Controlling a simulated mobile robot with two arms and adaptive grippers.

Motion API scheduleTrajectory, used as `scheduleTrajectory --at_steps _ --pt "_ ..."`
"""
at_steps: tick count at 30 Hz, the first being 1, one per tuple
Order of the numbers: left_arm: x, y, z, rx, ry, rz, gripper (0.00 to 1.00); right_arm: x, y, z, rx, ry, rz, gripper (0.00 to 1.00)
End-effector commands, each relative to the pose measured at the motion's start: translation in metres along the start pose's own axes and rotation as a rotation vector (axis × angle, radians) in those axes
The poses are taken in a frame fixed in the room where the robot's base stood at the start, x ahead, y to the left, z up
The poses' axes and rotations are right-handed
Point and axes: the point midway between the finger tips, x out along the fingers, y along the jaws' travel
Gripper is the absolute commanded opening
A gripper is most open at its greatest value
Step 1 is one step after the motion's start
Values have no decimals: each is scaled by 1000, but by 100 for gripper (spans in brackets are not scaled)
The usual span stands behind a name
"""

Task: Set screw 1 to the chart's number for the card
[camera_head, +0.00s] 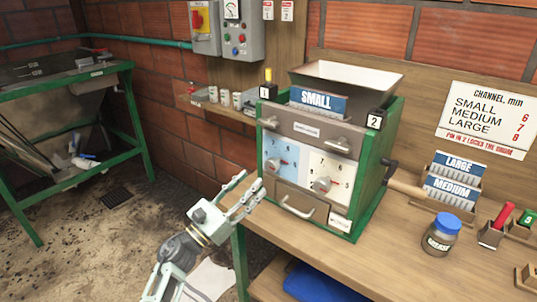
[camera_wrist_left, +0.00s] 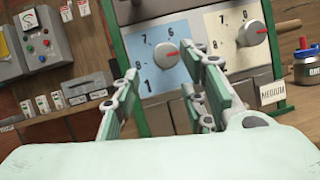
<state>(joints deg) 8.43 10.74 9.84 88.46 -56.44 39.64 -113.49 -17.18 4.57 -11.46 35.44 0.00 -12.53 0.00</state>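The pulper's front has a left dial on a blue plate (camera_head: 280,156) and a right dial on a white plate (camera_head: 331,170). The right knob (camera_wrist_left: 250,33) also points right. The chart (camera_head: 489,119) reads small 6, medium 7, large 8. A small card (camera_wrist_left: 273,94) low on the front reads MEDIUM. My left gripper (camera_head: 252,187) is open and empty, below and before the left dial. My right gripper is out of view.
A SMALL plate (camera_head: 318,101) sits on top by the hopper (camera_head: 347,79). A yellow pin (camera_head: 268,75) stands at label 1. LARGE (camera_head: 459,164) and MEDIUM (camera_head: 450,188) plates, a grease jar (camera_head: 441,234) and a crank handle (camera_head: 405,188) are to the right.

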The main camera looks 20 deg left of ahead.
Motion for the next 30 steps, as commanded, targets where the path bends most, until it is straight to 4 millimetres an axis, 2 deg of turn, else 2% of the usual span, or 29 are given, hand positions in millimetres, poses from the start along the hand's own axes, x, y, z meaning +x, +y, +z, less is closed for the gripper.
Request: scheduleTrajectory --at_steps 9,15,26,30 --pt "49 -1 4 -2 -4 -1 40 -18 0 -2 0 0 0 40" --pt "70 -1 2 -3 -2 0 40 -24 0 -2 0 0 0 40" --pt "75 -1 0 -3 -2 0 39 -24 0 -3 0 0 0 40" --pt "75 -1 0 -3 -1 0 27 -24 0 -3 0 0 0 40"
